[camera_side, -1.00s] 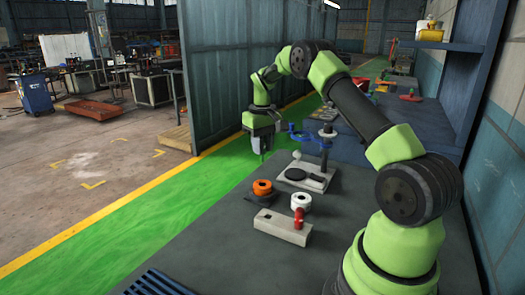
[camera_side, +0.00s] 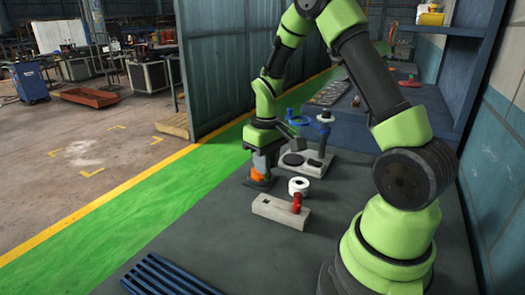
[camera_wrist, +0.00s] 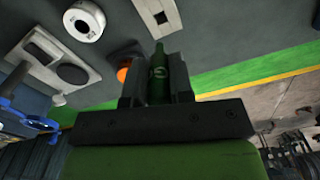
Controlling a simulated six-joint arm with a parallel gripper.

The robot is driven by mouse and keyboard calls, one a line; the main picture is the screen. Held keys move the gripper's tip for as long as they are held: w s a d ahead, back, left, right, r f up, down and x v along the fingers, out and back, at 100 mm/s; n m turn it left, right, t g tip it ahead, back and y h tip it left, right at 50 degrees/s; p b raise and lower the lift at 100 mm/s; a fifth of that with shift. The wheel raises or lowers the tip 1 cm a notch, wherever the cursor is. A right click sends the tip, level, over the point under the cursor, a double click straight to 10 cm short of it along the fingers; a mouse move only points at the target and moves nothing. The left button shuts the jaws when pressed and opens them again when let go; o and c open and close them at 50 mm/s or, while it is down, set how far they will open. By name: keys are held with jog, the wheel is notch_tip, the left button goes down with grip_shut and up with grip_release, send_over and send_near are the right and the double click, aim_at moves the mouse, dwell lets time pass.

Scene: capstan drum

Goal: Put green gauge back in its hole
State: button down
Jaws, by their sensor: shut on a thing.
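My gripper (camera_side: 263,165) is shut on the green gauge (camera_wrist: 158,75), a dark green piece with a narrow tip between the fingers in the wrist view. In the side view the gauge cannot be made out. The pale grey block (camera_side: 281,213) lies on the table in front of my gripper, with a square hole (camera_side: 264,202) near its left end and a red gauge (camera_side: 297,203) standing near its right end. In the wrist view the block (camera_wrist: 145,25) and its square hole (camera_wrist: 160,17) show ahead of the gauge tip, apart from it.
An orange spool (camera_side: 258,174) on a dark base is partly hidden by my gripper. A white ring (camera_side: 298,186) stands behind the block. A grey plate with a black disc (camera_side: 293,159) and a blue fixture (camera_side: 299,121) are farther back. A blue slatted rack (camera_side: 160,277) lies at the front left.

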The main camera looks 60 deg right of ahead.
jog(key=shift+s+a+f, duration=0.1)
jog(key=shift+s+f, duration=0.1)
jog(key=shift+f, duration=1.45)
jog(key=shift+f, duration=2.45)
dwell(1.6)
dwell(0.4)
jog(key=c, duration=0.9)
grip_release()
notch_tip(320, 180, up, 10)
